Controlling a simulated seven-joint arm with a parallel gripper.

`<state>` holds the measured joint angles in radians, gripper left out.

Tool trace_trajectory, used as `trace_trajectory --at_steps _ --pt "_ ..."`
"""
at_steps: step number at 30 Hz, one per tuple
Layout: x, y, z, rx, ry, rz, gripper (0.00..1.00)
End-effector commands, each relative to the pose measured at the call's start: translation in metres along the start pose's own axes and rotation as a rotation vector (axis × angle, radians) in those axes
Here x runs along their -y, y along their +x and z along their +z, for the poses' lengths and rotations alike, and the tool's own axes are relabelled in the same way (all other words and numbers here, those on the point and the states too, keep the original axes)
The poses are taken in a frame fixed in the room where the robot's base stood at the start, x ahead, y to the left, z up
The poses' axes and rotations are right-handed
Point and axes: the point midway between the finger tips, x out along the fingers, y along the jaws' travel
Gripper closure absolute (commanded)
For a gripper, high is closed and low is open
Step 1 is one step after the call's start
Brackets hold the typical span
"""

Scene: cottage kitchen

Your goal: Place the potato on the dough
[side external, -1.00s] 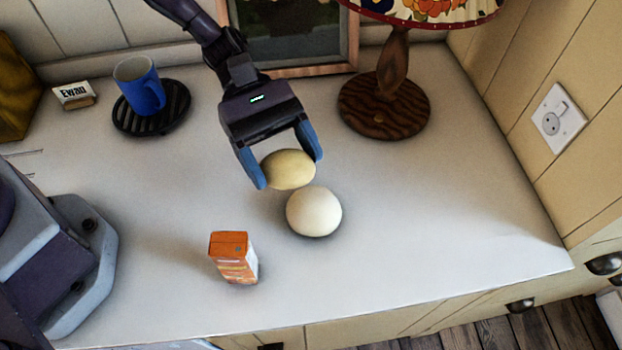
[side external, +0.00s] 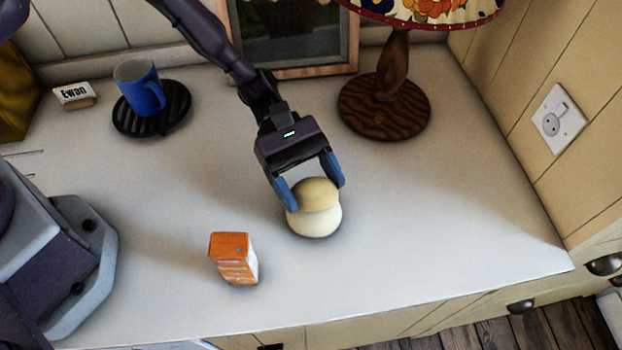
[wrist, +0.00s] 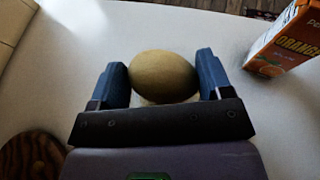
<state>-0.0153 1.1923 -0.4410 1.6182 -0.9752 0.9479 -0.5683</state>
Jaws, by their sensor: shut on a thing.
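The potato (side external: 316,194) is a smooth yellowish-tan oval. My gripper (side external: 315,194) is shut on it, with one blue finger on each side. The dough (side external: 315,222) is a pale round ball on the white counter. In the side view the potato overlaps the top of the dough; I cannot tell whether they touch. In the wrist view the potato (wrist: 164,77) sits between the fingers and hides nearly all of the dough.
An orange juice carton (side external: 234,258) stands left of the dough, towards the front. A lamp with a wooden base (side external: 384,106), a blue mug (side external: 140,86) on a black trivet (side external: 178,112) and a small name box (side external: 74,95) stand farther back. The counter on the right is clear.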

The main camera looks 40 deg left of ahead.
Motion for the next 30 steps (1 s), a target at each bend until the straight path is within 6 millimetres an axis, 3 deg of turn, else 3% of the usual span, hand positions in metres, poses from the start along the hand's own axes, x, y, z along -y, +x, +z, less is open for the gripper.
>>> trace_trajectory --at_steps 1,4,15,20,30 --pt "0.000 0.001 -0.001 0.000 0.000 0.000 0.25" --pt "0.000 0.000 -0.001 0.000 0.000 0.000 0.03" --pt "0.000 -0.004 0.003 -0.001 0.000 0.001 0.02" --pt "-0.001 -0.030 0.002 -0.002 0.001 0.004 0.02" --pt "-0.001 -0.100 0.002 -0.002 0.002 0.003 0.02"
